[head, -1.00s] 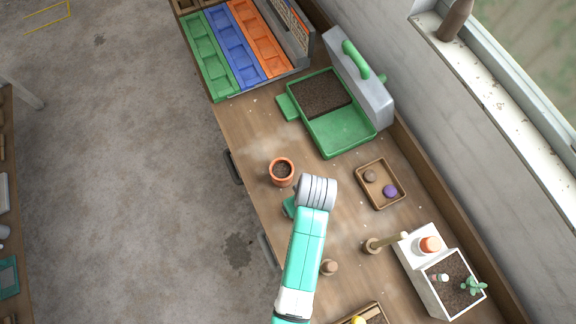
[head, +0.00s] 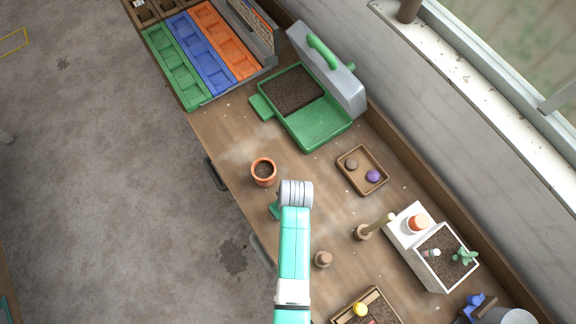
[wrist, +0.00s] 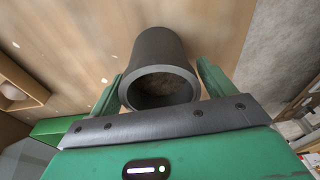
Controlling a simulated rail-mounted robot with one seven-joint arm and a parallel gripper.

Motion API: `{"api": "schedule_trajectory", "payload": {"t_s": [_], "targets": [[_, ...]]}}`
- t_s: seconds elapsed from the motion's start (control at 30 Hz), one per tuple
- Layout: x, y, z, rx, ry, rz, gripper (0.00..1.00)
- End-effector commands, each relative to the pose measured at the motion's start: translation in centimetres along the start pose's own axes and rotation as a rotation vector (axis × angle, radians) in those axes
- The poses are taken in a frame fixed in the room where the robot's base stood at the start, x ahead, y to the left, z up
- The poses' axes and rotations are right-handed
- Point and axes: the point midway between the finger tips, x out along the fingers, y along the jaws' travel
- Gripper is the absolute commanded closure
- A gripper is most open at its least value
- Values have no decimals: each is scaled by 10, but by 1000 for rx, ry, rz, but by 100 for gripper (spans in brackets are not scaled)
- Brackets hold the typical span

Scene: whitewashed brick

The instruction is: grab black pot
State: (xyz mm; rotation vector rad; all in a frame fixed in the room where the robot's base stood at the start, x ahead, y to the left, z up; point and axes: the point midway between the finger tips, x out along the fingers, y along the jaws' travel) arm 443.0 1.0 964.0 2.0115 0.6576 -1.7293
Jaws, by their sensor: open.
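The black pot (wrist: 162,58) is a dark grey-black cylinder in the wrist view, with its open rim facing the camera. My gripper (wrist: 163,88) is open, with one green finger on each side of the pot's rim. The pot lies between the fingers; whether they touch it I cannot tell. In the head view my arm hides the pot, and only a small green part of my gripper (head: 275,209) shows beside the wrist.
An orange pot (head: 263,172) with soil stands just beyond my wrist. A green tray (head: 322,125), a small wooden tray (head: 349,178), a dibber (head: 364,231) and a white planter box (head: 430,276) stand on the bench. Bare wood lies between them.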

Motion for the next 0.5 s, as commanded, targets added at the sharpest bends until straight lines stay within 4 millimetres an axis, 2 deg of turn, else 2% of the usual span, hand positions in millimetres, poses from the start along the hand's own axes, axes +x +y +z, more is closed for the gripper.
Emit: {"api": "schedule_trajectory", "payload": {"t_s": [0.03, 0.27, 0.5], "targets": [[0, 0, 0, 0, 0, 0, 24], [0, 0, 0, 0, 0, 0, 69], [-2, 0, 0, 0, 1, 0, 70]]}}
